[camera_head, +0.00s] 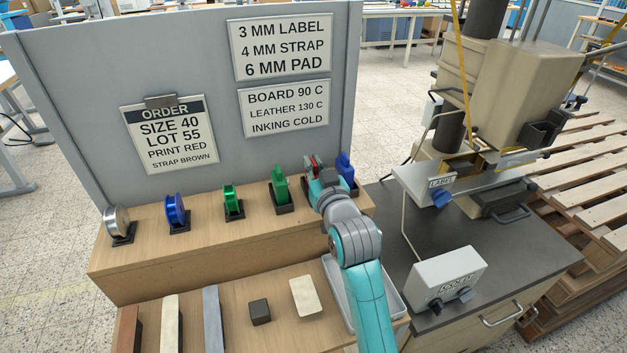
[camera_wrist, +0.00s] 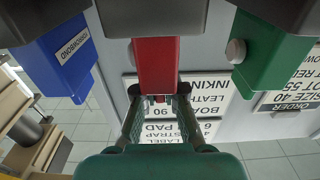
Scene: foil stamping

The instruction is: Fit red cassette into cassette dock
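The red cassette (camera_head: 312,165) stands at the back shelf, between a green cassette and a blue one, mostly hidden by my gripper. In the wrist view the red cassette (camera_wrist: 156,62) is centred, its upper end in the picture against a grey block. My gripper (camera_head: 316,168) is at the red cassette. In the wrist view my gripper's fingers (camera_wrist: 159,92) lie on either side of the cassette's near end, very close to it. Whether they press on it is not clear. No cassette dock can be made out with certainty; a beige press (camera_head: 520,90) stands at the right.
Beside the red cassette are a green cassette (camera_head: 280,188) and a blue cassette (camera_head: 346,168). Farther left are another green (camera_head: 232,203), a blue (camera_head: 176,212) and a silver reel (camera_head: 117,222). A grey sign panel (camera_head: 200,60) rises behind. A labelled grey box (camera_head: 447,275) sits on the dark counter.

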